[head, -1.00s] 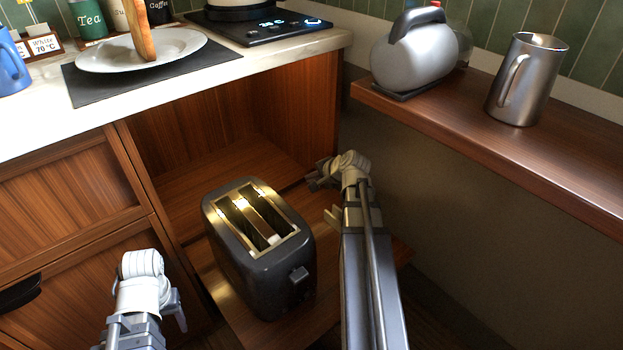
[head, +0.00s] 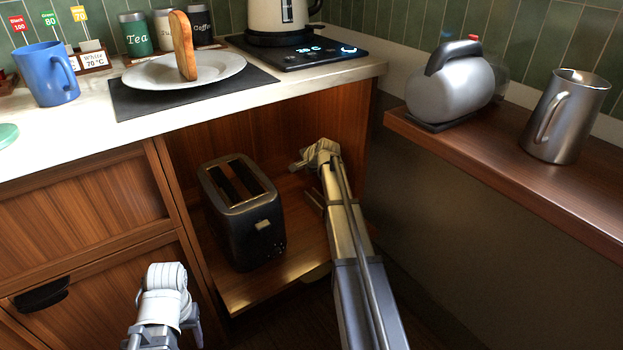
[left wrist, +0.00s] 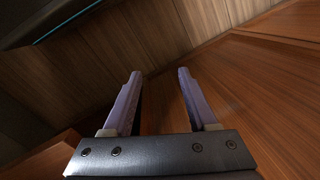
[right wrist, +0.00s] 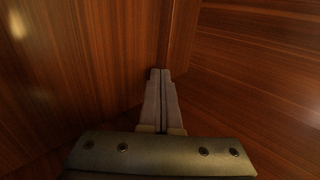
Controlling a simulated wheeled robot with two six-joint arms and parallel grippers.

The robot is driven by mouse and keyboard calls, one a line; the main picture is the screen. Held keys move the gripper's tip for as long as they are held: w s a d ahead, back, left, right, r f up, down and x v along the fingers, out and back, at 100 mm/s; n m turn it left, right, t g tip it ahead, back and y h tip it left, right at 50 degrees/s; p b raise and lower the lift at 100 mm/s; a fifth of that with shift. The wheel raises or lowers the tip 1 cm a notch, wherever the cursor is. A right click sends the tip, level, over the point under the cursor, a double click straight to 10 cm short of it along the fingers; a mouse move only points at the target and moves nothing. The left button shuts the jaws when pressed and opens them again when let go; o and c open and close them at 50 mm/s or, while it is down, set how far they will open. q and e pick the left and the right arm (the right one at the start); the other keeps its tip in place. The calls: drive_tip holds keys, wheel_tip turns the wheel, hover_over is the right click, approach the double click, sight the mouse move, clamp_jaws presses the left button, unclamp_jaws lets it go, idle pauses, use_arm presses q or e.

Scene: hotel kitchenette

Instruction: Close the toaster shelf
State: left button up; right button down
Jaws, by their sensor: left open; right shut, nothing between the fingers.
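The black two-slot toaster (head: 245,225) stands upright on the wooden shelf (head: 262,290) in the open cabinet niche. My right gripper (right wrist: 160,75) is shut and empty, facing wood panels that meet at a corner. My left gripper (left wrist: 158,75) is open and empty, facing wood; in the head view its arm is low left, before the cabinet fronts.
A white counter (head: 60,135) above the niche carries a blue mug (head: 50,82), a plate (head: 150,76) with bread and a kettle base (head: 300,50). A wooden ledge (head: 470,145) at right holds a silver kettle (head: 450,92) and a metal jug (head: 568,120).

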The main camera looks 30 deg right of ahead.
drive_tip(key=w, duration=1.1)
drive_tip(key=shift+a, duration=0.35)
drive_tip(key=shift+w, duration=0.1)
drive_tip(key=shift+w+r, duration=0.1)
drive_tip(key=s, duration=0.4)
drive_tip(key=shift+s, duration=0.2)
drive_tip(key=p+v, duration=0.7)
drive_tip(key=v, duration=0.3)
drive_tip(key=shift+d, duration=0.15)
drive_tip(key=shift+s, duration=0.15)
